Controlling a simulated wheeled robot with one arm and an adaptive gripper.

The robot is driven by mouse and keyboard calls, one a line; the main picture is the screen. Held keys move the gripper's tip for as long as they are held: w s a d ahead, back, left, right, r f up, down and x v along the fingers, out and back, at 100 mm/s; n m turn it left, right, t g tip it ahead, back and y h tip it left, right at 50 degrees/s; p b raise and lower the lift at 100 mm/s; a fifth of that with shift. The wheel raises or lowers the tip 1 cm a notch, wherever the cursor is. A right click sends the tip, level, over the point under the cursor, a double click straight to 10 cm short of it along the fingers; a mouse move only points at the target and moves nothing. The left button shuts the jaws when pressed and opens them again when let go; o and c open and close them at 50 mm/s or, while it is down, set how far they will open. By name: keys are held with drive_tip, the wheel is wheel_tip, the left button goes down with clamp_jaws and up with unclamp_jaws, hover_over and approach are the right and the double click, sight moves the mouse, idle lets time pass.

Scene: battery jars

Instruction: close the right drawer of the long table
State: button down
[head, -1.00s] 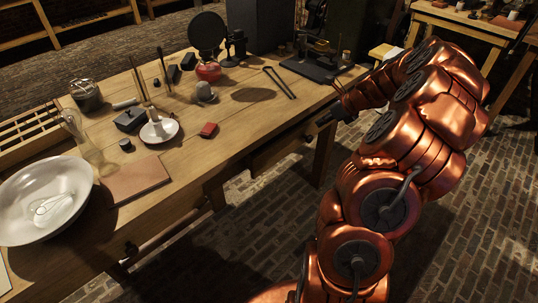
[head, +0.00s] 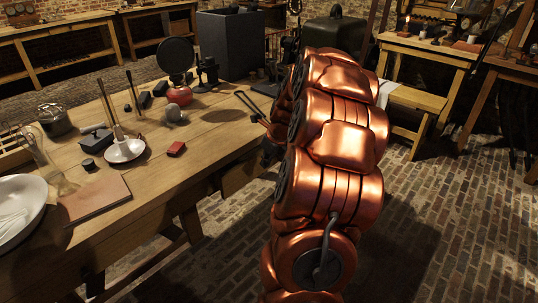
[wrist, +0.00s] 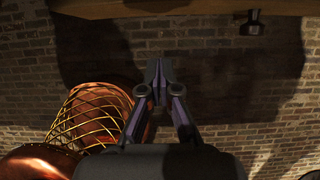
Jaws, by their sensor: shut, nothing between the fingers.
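The long table (head: 215,130) stands on the left in the head view. A dark wooden drawer front (head: 240,175) shows under the right part of its top, partly covered by my arm; I cannot tell there how far it stands out. In the wrist view a wooden edge (wrist: 150,9) runs along the top, with a dark round knob (wrist: 252,22) sticking out from it at the upper right. My gripper (wrist: 158,70) is shut and empty, below and left of the knob, apart from it, over the brick floor. In the head view my arm hides the gripper.
Another wooden table (head: 425,50) stands at the back right. The brick floor (head: 440,225) on the right is clear.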

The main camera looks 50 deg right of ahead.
sight(254, 162)
drive_tip(key=shift+w+f, duration=0.6)
drive_tip(key=shift+w, duration=0.3)
drive_tip(key=shift+w+f, duration=0.55)
drive_tip(key=shift+w, duration=0.35)
drive_tip(key=shift+w+f, duration=0.6)
drive_tip(key=shift+w, duration=0.3)
drive_tip(key=shift+w+d, duration=0.1)
drive_tip(key=shift+d, duration=0.05)
